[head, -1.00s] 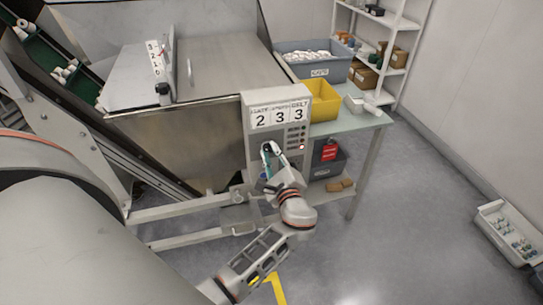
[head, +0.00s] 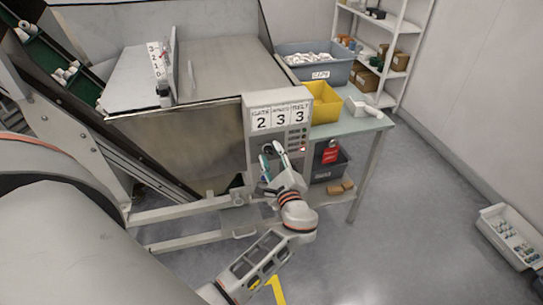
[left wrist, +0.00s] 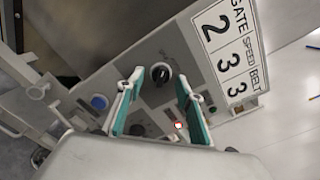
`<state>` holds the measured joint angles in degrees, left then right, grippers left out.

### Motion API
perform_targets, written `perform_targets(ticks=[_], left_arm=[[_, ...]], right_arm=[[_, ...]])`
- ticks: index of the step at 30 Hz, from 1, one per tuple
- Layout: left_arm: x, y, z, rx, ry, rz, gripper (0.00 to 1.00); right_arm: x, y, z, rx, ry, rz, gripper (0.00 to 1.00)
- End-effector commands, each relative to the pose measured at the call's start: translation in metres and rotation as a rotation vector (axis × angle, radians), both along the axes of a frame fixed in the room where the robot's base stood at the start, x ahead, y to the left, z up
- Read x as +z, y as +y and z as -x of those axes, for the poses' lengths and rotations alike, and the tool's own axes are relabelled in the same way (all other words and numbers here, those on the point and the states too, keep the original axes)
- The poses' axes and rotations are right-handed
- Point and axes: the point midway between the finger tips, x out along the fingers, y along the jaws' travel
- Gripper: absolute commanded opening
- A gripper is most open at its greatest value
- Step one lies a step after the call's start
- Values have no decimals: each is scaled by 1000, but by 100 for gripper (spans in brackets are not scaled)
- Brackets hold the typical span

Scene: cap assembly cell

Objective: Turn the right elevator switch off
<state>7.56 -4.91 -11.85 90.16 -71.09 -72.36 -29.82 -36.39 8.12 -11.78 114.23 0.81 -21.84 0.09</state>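The grey control panel (head: 251,131) carries the numbers 2, 3, 3 on its upper face. In the left wrist view, a black rotary knob (left wrist: 160,73) sits on it under the number card (left wrist: 230,55). A second dark knob (left wrist: 138,130) shows partly between the fingers, near a lit red lamp (left wrist: 179,125). A blue button (left wrist: 99,101) lies to the left. I cannot read which control is the right elevator switch. My left gripper (head: 271,153) is open in front of the panel, its teal-padded fingers (left wrist: 160,84) apart with nothing between them. My right gripper is out of view.
A table (head: 352,128) right of the panel holds a yellow bin (head: 322,104) and a grey caps bin (head: 318,70). A dark bin (head: 330,168) is underneath. A metal hopper (head: 190,145) stands left. Floor at the right is mostly clear, with a white tray (head: 512,237).

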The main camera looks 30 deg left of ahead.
Motion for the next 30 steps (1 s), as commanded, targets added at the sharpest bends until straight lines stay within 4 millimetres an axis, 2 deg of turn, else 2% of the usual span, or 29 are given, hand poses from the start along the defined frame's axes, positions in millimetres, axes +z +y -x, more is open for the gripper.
perform_targets(ticks=[5, 12, 18, 30], left_arm=[[-1, -9, 8, -1, 2, 0, 36], [-1, -38, 33, -1, 2, 3, 36], [-1, -54, 47, 0, 1, 3, 36], [0, -57, 49, 0, 0, 0, 36]], right_arm=[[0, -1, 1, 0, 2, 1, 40], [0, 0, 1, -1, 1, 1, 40], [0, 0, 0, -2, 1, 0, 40], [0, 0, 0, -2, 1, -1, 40]])
